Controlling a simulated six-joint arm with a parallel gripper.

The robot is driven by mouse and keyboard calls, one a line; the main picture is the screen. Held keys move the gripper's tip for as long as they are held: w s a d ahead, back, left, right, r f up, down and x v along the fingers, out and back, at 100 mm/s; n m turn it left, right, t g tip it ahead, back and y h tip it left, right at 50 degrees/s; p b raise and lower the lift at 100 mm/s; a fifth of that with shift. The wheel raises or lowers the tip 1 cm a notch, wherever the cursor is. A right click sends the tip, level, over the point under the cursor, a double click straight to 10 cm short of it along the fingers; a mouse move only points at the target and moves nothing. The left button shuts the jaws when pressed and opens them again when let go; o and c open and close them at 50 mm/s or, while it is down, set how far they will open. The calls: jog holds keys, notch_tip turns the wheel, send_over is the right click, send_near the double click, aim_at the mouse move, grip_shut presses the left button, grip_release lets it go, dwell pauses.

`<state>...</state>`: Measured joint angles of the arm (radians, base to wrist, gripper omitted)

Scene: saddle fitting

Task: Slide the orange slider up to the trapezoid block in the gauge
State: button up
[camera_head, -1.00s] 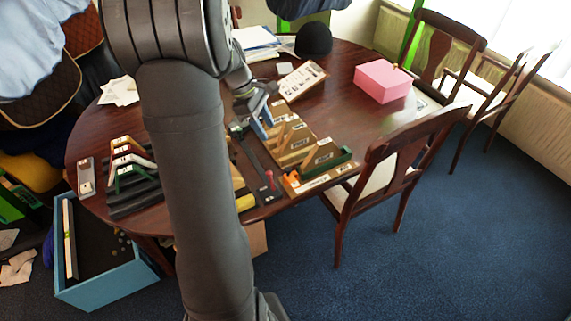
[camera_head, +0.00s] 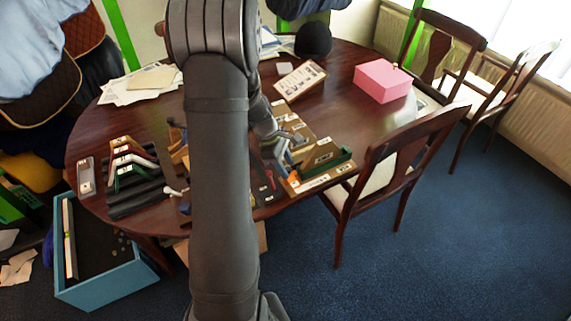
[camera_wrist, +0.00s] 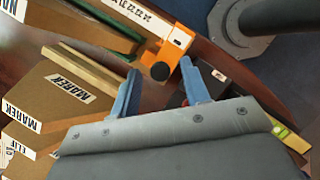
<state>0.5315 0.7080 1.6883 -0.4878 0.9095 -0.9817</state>
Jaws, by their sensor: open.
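The orange slider (camera_wrist: 178,40) with its round black knob (camera_wrist: 160,71) sits at the near end of the gauge, beside the white scale strip (camera_wrist: 135,14). A wooden block (camera_head: 324,155), apparently the trapezoid block, stands against the green rail (camera_head: 334,164). It shows partly in the wrist view (camera_wrist: 72,22).
Labelled wooden blocks (camera_wrist: 42,98) stand close on the left of the wrist view. A dark tray (camera_wrist: 217,78) lies to the right, near the table edge. A chair (camera_head: 390,165) stands close to the gauge. A pink box (camera_head: 382,82) is farther back.

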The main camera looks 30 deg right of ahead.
grip_shut()
jog(key=shift+d, duration=1.75)
grip_release()
jog(key=v, duration=1.7)
jog(key=shift+r, duration=0.25)
jog(key=shift+w+a+f, duration=0.1)
